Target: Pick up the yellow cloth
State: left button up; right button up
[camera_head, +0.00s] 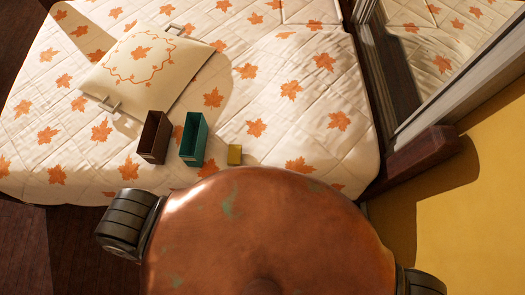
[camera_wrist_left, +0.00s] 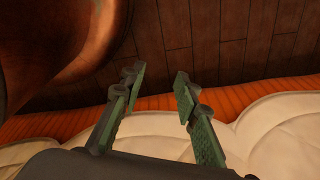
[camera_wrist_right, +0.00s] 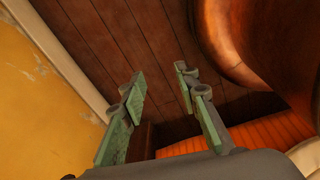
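A small yellow block-like item (camera_head: 234,154), which may be the folded yellow cloth, lies on the bed near its front edge in the head view. It is just right of an open teal box. My left gripper (camera_wrist_left: 156,85) is open and empty in the left wrist view, with floor and the bed's edge behind it. My right gripper (camera_wrist_right: 160,83) is open and empty in the right wrist view, over the floor. Neither gripper shows in the head view. The yellow item does not show in either wrist view.
The bed (camera_head: 330,85) has a leaf-patterned quilt. A teal box (camera_head: 193,139) and a brown box (camera_head: 154,137) stand left of the yellow item. A cream cushion-like piece (camera_head: 150,65) with metal handles lies behind them. A mirrored frame (camera_head: 390,75) and yellow wall (camera_head: 470,210) are at right.

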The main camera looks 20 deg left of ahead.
aim_at(235, 151)
jog(key=z, duration=0.55)
jog(key=k, duration=1.25)
jog(key=u, duration=1.65)
jog(key=i, duration=0.5)
jog(key=z, duration=0.05)
